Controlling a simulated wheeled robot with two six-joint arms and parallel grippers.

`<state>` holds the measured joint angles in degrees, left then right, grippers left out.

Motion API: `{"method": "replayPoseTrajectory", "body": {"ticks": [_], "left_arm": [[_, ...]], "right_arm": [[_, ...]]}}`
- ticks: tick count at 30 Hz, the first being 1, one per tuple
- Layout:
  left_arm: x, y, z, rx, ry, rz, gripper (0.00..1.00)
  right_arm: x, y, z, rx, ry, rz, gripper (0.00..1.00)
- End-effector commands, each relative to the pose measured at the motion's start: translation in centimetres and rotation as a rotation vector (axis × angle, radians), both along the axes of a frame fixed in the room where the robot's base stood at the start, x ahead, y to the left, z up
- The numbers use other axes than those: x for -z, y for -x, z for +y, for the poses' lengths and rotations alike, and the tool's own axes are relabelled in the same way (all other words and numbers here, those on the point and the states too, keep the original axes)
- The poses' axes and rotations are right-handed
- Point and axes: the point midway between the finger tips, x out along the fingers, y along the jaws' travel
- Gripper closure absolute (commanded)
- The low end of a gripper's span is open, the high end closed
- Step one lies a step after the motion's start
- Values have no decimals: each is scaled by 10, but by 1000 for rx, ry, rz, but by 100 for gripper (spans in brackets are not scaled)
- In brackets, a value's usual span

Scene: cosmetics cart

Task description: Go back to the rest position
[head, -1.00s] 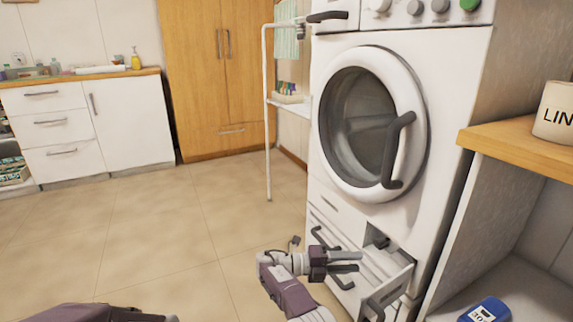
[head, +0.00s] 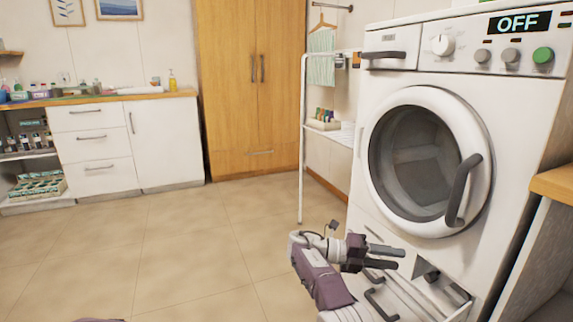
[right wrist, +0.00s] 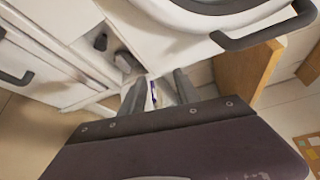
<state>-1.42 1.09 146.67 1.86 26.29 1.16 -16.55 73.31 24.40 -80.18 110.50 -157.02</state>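My left gripper is out of view; only a small dark piece of mine shows at the bottom left edge of the head view.
The machine's round door (head: 415,160) is shut, and its display (head: 518,22) reads OFF. A wooden-topped shelf (head: 555,184) stands at the right. A white rack (head: 303,130) and wooden cupboard (head: 253,90) stand behind. The tiled floor (head: 180,245) at left is clear.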

Motion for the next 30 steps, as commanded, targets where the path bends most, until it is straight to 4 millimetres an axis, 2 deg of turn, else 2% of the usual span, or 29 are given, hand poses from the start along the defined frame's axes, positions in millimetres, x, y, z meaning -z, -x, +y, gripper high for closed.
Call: {"method": "replayPoseTrajectory", "body": {"ticks": [1, 6, 9, 11, 14, 17, 18, 20, 21, 24, 27, 30], "left_arm": [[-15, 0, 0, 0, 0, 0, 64], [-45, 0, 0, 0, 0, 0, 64], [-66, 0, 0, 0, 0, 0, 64], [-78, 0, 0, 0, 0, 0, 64], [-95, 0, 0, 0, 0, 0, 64], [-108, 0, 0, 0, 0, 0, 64], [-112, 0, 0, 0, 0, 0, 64], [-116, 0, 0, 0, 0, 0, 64], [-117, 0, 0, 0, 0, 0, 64], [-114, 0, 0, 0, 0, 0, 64], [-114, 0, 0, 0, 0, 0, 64], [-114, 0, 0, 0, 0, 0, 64]], "right_arm": [[-30, 5, -9, 15, -21, -3, 62], [-88, 24, -40, 24, -157, -15, 62], [-107, 48, -57, 37, -300, -119, 62], [-108, 68, -61, 67, -406, -228, 62], [-91, 112, -52, 187, -592, -458, 62], [-62, 164, -27, 423, -758, -741, 62], [-48, 186, -13, 552, -807, -862, 62], [-25, 217, 11, 780, -850, -1049, 62], [-9, 235, 27, 946, -853, -1169, 62], [26, 270, 60, 1329, -777, -1409, 62], [50, 290, 81, 1652, -618, -1591, 62], [61, 291, 92, 1917, -451, -1762, 62]]}}
